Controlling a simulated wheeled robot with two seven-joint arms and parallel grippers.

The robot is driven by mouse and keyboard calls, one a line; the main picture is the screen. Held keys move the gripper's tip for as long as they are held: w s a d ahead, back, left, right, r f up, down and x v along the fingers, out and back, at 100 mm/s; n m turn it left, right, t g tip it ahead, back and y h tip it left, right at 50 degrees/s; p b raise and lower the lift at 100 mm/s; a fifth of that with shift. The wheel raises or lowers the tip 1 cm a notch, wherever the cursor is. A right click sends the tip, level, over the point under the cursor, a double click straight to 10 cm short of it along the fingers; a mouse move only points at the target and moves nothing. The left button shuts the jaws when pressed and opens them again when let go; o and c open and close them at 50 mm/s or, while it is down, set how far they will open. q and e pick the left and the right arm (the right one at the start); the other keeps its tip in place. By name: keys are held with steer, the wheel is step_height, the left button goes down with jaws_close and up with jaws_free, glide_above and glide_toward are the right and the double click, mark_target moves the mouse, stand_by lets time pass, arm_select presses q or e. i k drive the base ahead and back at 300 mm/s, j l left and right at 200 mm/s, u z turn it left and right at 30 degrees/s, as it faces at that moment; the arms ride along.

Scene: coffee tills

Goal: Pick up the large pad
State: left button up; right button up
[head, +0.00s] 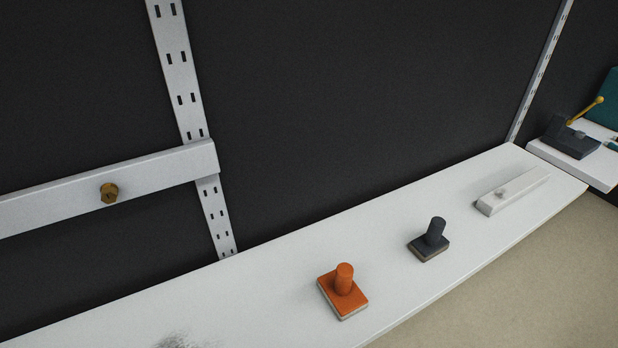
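Two pads with upright round handles stand on a white shelf (270,280) in the head view. The larger pad (343,290) is orange, with a rectangular base and a pale underside, near the shelf's front edge. The smaller pad (430,240) is dark grey and stands farther right and back. The two pads are apart. Neither of my grippers shows in this view, and nothing touches either pad.
A white block-like bar (512,190) with a small knob lies right of the grey pad. A dark device with a brass lever (572,138) stands on another shelf at far right. A white rail (60,200) with a brass knob is at left. A grey smudge marks the shelf's lower left.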

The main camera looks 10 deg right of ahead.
mark_target(346, 299)
steer(key=i+l+u, duration=0.1)
steer(key=l+u, duration=0.25)
steer(key=l, duration=0.45)
steer(key=l+u, duration=0.4)
steer(key=l, duration=0.35)
